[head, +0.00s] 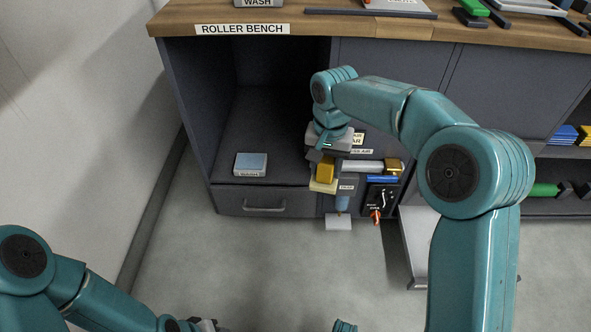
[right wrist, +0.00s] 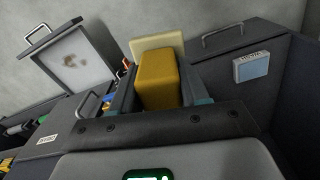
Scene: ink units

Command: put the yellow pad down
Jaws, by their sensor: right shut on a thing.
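The yellow pad (head: 325,172) is held in my right gripper (head: 322,160), in front of the bench's open compartment. In the right wrist view the golden yellow block (right wrist: 158,78) sits between the two fingers of the right gripper (right wrist: 158,92), which is shut on it. A pale cream slab (right wrist: 157,45) shows at the block's far end and also below it in the head view (head: 322,187). Nothing is seen to support the pad from below. My left gripper (head: 203,325) is cut off at the bottom edge, and its fingers cannot be made out.
A blue-topped WASH block (head: 250,164) lies on the compartment floor (head: 222,177) at left. A drawer with a handle (head: 263,209) is below. To the right are a control panel (head: 379,197) and a metal cylinder (head: 362,166). A pulled-out tray (right wrist: 75,62) shows in the wrist view.

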